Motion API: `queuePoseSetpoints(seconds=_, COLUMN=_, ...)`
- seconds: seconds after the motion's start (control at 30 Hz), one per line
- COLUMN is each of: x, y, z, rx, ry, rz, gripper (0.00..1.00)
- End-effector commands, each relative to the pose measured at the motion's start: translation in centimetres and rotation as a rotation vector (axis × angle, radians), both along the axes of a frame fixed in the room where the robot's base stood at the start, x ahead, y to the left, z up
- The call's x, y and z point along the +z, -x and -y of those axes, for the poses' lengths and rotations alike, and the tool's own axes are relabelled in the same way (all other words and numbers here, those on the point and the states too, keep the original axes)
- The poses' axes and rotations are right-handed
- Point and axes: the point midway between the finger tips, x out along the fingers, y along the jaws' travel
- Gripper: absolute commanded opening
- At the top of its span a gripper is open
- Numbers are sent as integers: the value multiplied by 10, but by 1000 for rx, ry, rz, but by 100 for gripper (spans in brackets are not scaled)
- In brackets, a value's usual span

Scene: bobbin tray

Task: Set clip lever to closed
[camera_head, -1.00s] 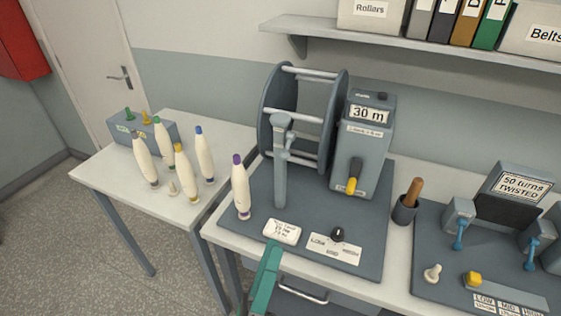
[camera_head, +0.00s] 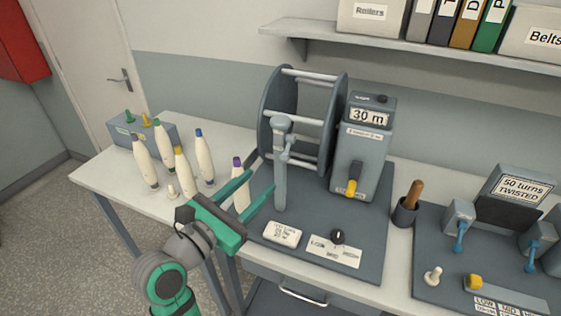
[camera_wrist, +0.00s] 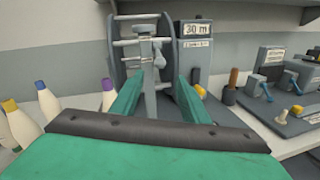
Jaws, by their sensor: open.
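A grey post (camera_head: 281,175) stands upright in front of the winding reel (camera_head: 266,115). A small grey lever with a rounded knob (camera_head: 290,143) sticks out from its upper part; I take this for the clip lever. It also shows in the wrist view (camera_wrist: 159,57), beyond and between my fingers. My gripper (camera_head: 261,181) is open and empty, with its green fingers pointing at the post. The fingertips look short of the post and below the lever; I cannot tell the exact gap. No contact with the lever shows.
A purple-topped bobbin (camera_head: 238,185) stands close to my gripper, partly hidden by a finger. Several more bobbins stand on the left table (camera_head: 105,181). The counter unit (camera_head: 362,150) with a yellow-tipped lever (camera_head: 352,187) is right of the reel. A pot with a wooden handle (camera_head: 404,211) stands further right.

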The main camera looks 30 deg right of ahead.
Motion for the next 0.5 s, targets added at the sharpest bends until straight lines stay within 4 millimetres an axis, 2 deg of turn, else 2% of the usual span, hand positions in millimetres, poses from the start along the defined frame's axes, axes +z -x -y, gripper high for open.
queuePoseSetpoints(seconds=0.17, x=0, y=-7, z=16, rx=-4, ry=-2, rz=-1, gripper=41)
queuePoseSetpoints(seconds=0.5, x=0, y=-33, z=68, rx=-4, ry=1, rz=-1, gripper=41)
